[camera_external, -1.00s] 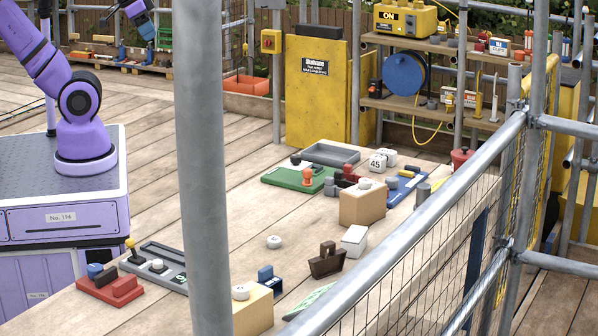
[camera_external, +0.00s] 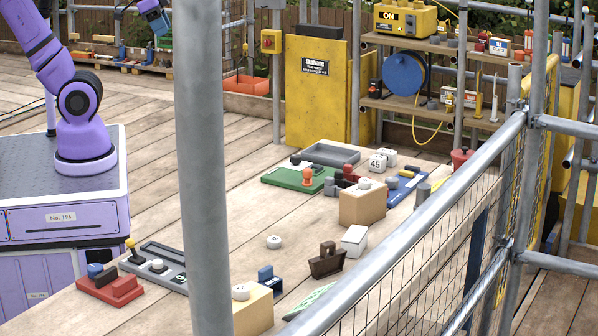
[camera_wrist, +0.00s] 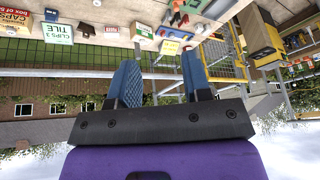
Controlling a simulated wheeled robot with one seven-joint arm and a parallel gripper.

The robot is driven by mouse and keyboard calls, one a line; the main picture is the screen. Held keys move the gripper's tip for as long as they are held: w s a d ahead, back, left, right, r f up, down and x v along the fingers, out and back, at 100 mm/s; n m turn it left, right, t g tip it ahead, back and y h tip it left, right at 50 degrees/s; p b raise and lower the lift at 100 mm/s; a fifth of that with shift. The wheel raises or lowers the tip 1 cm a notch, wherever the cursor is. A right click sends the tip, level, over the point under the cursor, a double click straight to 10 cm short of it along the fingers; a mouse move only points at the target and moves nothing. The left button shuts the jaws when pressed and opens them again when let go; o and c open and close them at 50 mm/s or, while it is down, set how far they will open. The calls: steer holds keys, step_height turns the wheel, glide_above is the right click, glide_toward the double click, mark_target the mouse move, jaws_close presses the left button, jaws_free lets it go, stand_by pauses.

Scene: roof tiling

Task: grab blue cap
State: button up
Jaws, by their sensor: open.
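Small blue pieces show in the external view. One rounded blue piece (camera_external: 95,270) sits on a red block tray (camera_external: 108,287) at the lower left. Another blue piece (camera_external: 266,273) stands on a small dark block near the front middle. I cannot tell for sure which is the blue cap.
A grey pole (camera_external: 203,160) hides part of the bench. A metal rail (camera_external: 420,210) with mesh runs along the right. White round caps, a tan block (camera_external: 362,206) and a green tray (camera_external: 298,178) are on the bench. The wrist view is upside down and shows a CAPS box (camera_wrist: 14,20).

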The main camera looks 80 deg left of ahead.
steer(key=w+d+f+m+g+h, duration=0.1)
steer(key=w+d+m+g, duration=0.1)
steer(key=w+d+m, duration=0.85)
steer(key=w+d+f+m+g, duration=0.1)
steer(key=w+d+f+m, duration=0.1)
steer(key=w+d+f, duration=0.45)
steer(key=w+d+f+m, duration=0.15)
steer(key=w+d, duration=0.25)
steer(key=d, duration=0.5)
steer(key=m+g+y, duration=0.1)
steer(key=m+g, duration=0.1)
steer(key=m, duration=1)
glide_above(265, 268)
steer(key=f, duration=2.5)
steer(key=shift+w+f, duration=0.25)
steer(key=shift+f, duration=0.15)
steer(key=f, duration=0.9)
steer(key=shift+s+f, duration=0.2)
steer(key=shift+f, duration=0.2)
jaws_close()
